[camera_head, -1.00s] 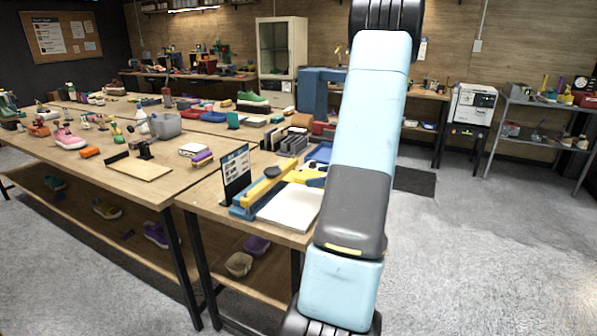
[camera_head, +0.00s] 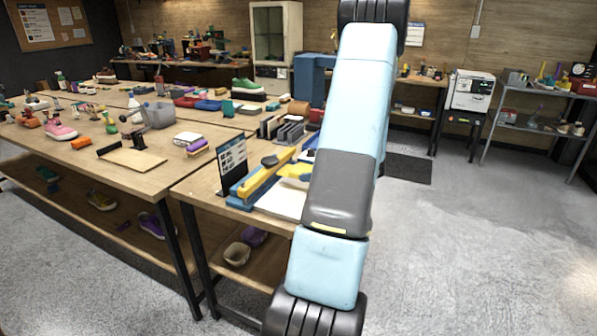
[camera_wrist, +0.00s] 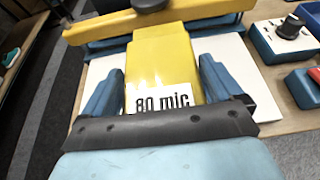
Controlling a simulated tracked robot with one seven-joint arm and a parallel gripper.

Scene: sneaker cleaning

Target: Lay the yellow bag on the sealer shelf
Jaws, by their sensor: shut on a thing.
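The yellow bag (camera_wrist: 160,68), printed "80 mic", is between the two blue fingers of my gripper (camera_wrist: 168,88) in the wrist view. The gripper is shut on it. The bag lies over the white sealer shelf (camera_wrist: 228,50); I cannot tell whether it touches the shelf. Its far end is close to the sealer's yellow arm (camera_wrist: 150,24), which has a dark knob on it. My arm hides the gripper there.
A dark sign (camera_head: 232,165) stands left of the sealer. A device with a dial (camera_wrist: 289,38) sits to the right in the wrist view. Grey racks (camera_head: 283,130) stand behind the sealer. Shoes and tools cover the long table at left. The floor at right is clear.

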